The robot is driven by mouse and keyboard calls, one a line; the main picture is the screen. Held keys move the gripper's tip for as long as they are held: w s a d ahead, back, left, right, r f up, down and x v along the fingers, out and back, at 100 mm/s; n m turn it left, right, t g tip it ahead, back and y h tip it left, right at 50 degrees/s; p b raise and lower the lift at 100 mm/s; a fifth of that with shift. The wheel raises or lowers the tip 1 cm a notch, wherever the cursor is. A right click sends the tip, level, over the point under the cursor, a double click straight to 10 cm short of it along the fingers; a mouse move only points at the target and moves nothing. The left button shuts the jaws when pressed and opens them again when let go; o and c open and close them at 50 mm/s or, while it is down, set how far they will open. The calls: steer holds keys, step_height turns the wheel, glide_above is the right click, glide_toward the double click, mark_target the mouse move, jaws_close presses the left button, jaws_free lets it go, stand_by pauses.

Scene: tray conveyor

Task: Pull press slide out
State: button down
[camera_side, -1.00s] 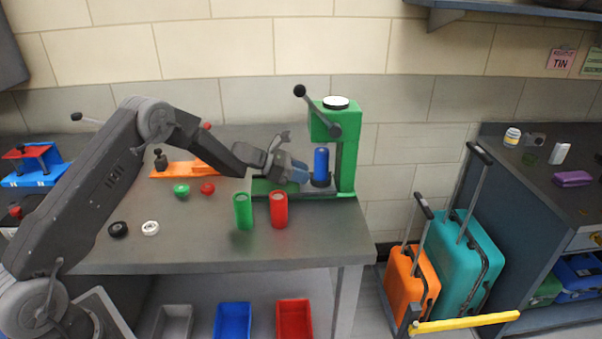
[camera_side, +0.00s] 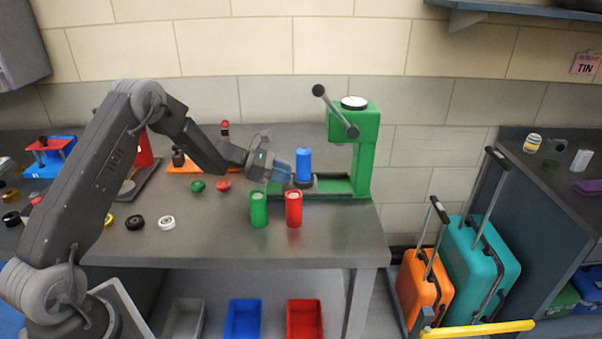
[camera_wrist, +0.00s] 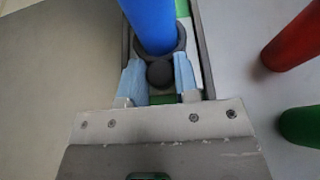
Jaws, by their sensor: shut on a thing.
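The green press (camera_side: 352,150) stands at the right end of the bench, its dark lever (camera_side: 335,110) raised to the upper left. The dark press slide (camera_side: 303,182) sits to the left of the press column on the green base, clear of the press head. A blue cylinder (camera_side: 304,163) stands upright on the slide; it also shows in the wrist view (camera_wrist: 150,22). My gripper (camera_side: 285,176) reaches in from the left. In the wrist view its pale blue fingers (camera_wrist: 159,80) are shut around the slide's round dark knob (camera_wrist: 160,74).
A green cylinder (camera_side: 258,210) and a red cylinder (camera_side: 293,209) stand in front of the press base, close to my gripper. Green and red caps (camera_side: 223,185) lie to the left.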

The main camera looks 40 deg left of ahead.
steer(key=shift+s+a, duration=1.1)
steer(key=shift+a, duration=0.1)
steer(key=c, duration=0.9)
jaws_free()
steer(key=v, duration=1.3)
steer(key=shift+s+a, duration=0.25)
steer(key=shift+s, duration=0.1)
steer(key=shift+r, duration=0.1)
